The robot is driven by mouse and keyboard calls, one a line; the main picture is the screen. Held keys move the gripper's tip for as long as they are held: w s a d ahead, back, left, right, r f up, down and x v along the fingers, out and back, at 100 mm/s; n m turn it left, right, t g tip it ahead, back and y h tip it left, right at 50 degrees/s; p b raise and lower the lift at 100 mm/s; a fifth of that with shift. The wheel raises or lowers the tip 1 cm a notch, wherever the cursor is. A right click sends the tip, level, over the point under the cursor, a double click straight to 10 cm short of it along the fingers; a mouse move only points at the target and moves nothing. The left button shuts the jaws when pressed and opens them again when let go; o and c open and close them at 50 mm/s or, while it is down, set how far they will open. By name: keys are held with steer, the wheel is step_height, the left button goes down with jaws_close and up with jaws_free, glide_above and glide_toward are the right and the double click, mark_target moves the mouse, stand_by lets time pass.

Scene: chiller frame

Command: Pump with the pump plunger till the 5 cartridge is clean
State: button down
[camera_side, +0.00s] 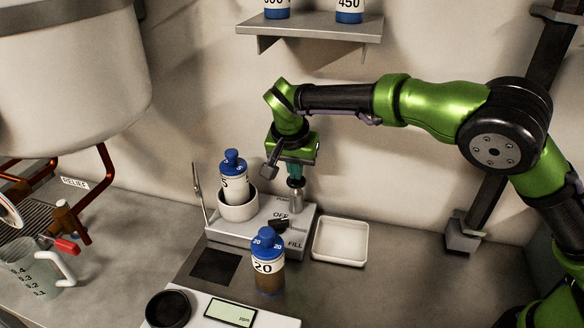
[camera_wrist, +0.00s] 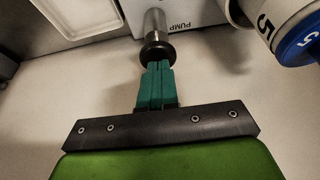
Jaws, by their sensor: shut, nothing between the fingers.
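The 5 cartridge (camera_side: 234,182), white with a blue cap, stands in a white round cup (camera_side: 238,208) on the pump unit. It also shows at the upper right of the wrist view (camera_wrist: 270,22). The pump plunger (camera_side: 296,202) is a steel shaft to the right of the cup. In the wrist view its black knob (camera_wrist: 154,50) is seen beside the PUMP label. My gripper (camera_side: 296,181) points down over the plunger. Its teal fingers (camera_wrist: 157,68) are shut with nothing between them, their tips at the knob. I cannot tell whether they touch it.
A 20 cartridge (camera_side: 268,281) with brown contents stands in front of the unit, near a scale display (camera_side: 230,312). A black switch sits by the OFF and FILL labels. An empty white tray (camera_side: 340,254) lies to the right. A jug (camera_side: 32,278) stands far left.

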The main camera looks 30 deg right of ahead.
steer(key=shift+r, duration=3.35)
steer(key=s+d+f+n+g+y, duration=0.1)
steer(key=s+g+y, duration=0.1)
steer(key=s, duration=0.4)
steer(key=s+d+f+g+y, duration=0.1)
steer(key=s+y, duration=0.1)
steer(key=s, duration=0.4)
steer(key=s+d+r+n+t, duration=0.2)
steer(key=s+d+r+t, duration=0.1)
steer(key=s+d, duration=0.4)
steer(key=s+d+r+n+t, duration=0.2)
steer(key=s+d+r+t, duration=0.1)
steer(key=s+d, duration=0.3)
steer(key=shift+s+d+t+y, duration=0.4)
steer(key=shift+s+t, duration=0.3)
steer(key=shift+s, duration=0.5)
steer(key=shift+r, duration=0.15)
